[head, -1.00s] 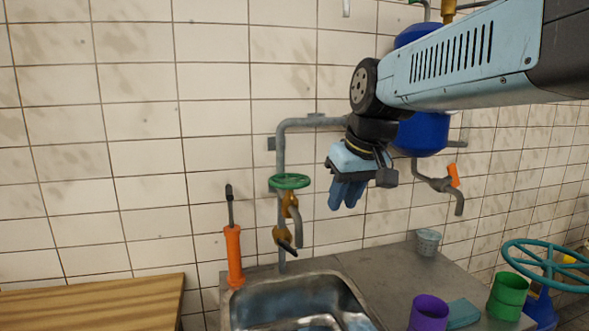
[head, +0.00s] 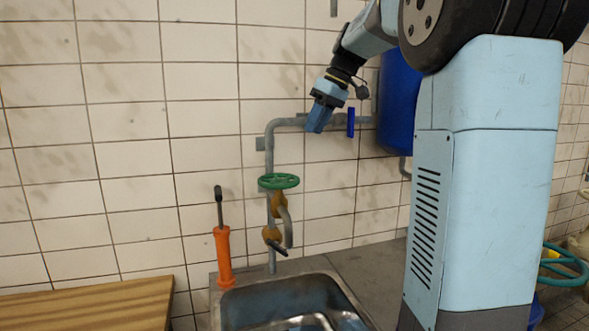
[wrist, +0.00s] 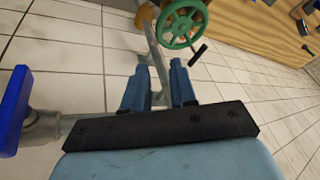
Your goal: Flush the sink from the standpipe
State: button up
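The grey standpipe (head: 269,155) bends down the tiled wall behind the sink (head: 285,290). It carries a green handwheel (head: 279,181), also in the wrist view (wrist: 183,24), and a brass tap with a dark lever (head: 277,248) and a curved spout (head: 288,228) above the basin. A blue handle (head: 351,122) sits on the horizontal pipe; it shows large at the left of the wrist view (wrist: 14,110). My gripper (head: 314,128) is by the horizontal pipe, left of the blue handle and above right of the green wheel. Its fingers (wrist: 160,75) are apart, with pipe visible behind the gap.
An orange hand pump (head: 223,257) stands left of the sink. A wooden bench top (head: 90,305) is at lower left. A blue tank (head: 398,105) hangs on the wall, partly behind my arm. A teal wheel (head: 565,265) shows at far right. My arm hides much of the right counter.

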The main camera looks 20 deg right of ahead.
send_near(279, 181)
jog(key=w+f, duration=0.1)
jog(key=f, duration=0.1)
jog(key=w+d+f, duration=0.1)
jog(key=w+f, duration=0.2)
jog(key=f, duration=0.1)
jog(key=shift+w+d+f, duration=0.15)
jog(key=shift+w+d, duration=0.05)
jog(key=shift+w, duration=0.05)
jog(key=shift+f, duration=0.15)
